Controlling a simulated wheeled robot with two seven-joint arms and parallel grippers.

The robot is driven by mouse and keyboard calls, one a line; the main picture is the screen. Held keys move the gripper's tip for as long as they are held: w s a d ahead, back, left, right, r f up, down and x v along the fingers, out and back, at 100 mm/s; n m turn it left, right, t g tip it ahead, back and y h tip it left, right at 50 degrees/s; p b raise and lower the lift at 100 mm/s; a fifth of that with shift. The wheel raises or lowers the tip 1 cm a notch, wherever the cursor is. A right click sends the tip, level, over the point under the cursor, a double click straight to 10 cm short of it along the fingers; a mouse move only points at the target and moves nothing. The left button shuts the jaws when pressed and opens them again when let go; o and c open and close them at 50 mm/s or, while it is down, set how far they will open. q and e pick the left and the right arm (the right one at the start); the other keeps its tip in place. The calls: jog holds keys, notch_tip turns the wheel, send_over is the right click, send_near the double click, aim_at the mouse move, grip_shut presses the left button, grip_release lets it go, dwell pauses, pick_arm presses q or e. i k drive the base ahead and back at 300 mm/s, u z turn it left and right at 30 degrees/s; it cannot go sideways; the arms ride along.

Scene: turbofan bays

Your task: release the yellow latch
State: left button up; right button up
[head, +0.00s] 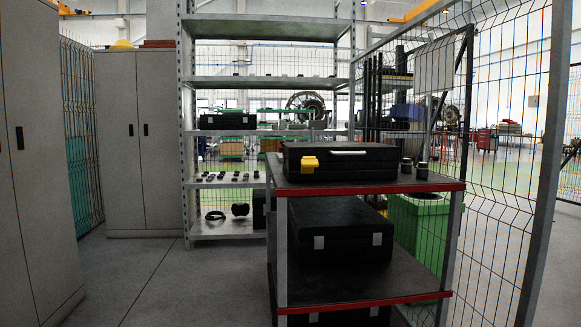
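The yellow latch (310,163) is on the front face of a black case (372,167), left of the case's pale handle (348,152). The case looks closed and lies flat on the top shelf of a cart with red edges (370,189). At this size I cannot tell whether the latch is fastened. Neither of my grippers is in view.
Two small dark cylinders (422,170) stand right of the case. A larger black case (335,235) sits on the cart's lower shelf. A green bin (418,228) and wire fence are to the right. Grey cabinets (140,140) stand left. Floor at left (180,290) is clear.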

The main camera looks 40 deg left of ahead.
aim_at(307, 163)
jog(key=u, duration=1.5)
